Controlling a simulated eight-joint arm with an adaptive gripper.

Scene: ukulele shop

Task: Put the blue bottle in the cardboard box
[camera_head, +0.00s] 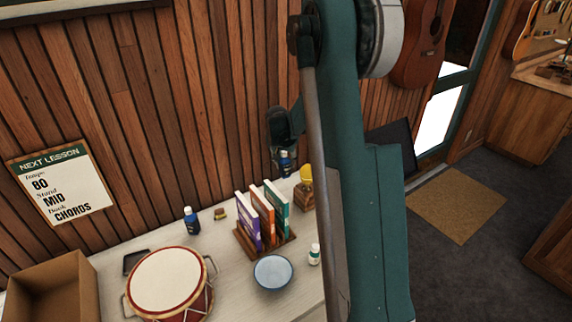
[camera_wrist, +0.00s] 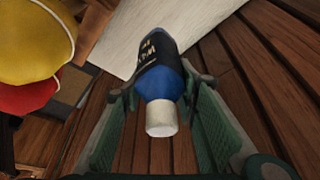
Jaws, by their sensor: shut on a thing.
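My gripper (camera_head: 284,146) is at the back of the table by the wooden wall, partly hidden behind my arm's links. It is shut on a blue bottle (camera_head: 286,164) with a dark label and white cap. In the wrist view, the bottle (camera_wrist: 160,84) lies between the two green fingers (camera_wrist: 163,92), its cap toward the camera. I cannot tell whether its base touches the table. A second blue bottle (camera_head: 192,221) stands on the table left of the books. The open cardboard box (camera_head: 68,284) is at the lower left, cut off by the frame edge.
Between gripper and box are a book rack (camera_head: 266,243), a drum (camera_head: 168,281), a dark tray (camera_head: 136,261) and a small brass-coloured item (camera_head: 220,214). A blue bowl (camera_head: 272,272), white bottle (camera_head: 314,255) and yellow-topped object (camera_head: 305,180) stand to the right.

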